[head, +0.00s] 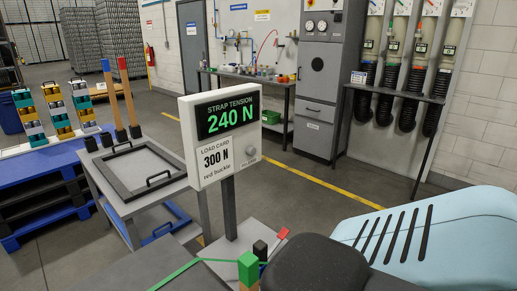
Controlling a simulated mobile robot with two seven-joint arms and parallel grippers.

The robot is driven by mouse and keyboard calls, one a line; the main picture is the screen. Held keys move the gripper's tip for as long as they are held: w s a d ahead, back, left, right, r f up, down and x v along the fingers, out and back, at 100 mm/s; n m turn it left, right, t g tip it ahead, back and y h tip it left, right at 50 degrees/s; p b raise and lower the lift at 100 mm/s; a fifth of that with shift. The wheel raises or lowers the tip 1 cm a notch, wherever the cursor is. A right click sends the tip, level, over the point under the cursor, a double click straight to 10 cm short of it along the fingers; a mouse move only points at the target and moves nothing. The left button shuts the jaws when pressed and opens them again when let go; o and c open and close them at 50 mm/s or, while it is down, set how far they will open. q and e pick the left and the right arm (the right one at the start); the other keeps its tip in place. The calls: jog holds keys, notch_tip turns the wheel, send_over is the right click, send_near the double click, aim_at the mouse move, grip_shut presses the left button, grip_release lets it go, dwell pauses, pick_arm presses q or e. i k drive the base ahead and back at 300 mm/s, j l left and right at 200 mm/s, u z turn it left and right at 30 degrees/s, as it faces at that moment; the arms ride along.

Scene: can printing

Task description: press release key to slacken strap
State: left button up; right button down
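A white strap tension panel (222,137) stands on a grey post near the middle of the head view. Its display (228,115) reads "STRAP TENSION 240 N" in green. A card (216,158) below reads "LOAD CARD 300 N red buckle". A round grey key (250,151) sits right of the card; the small label under it is too small to read surely. A green strap (190,264) runs to a green block (248,267) at the bottom. A black block (260,249) and a red piece (282,234) are beside it. Neither gripper shows.
A dark rounded part and a light blue slotted part cover the lower right. A grey cart (127,209) with a black frame (136,172) stands left of the panel. Blue pallets (45,200) are farther left. The floor behind the panel is clear up to the workbench and grey cabinet (318,85).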

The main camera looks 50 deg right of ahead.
aim_at(251, 151)
jog(key=l, duration=1.5)
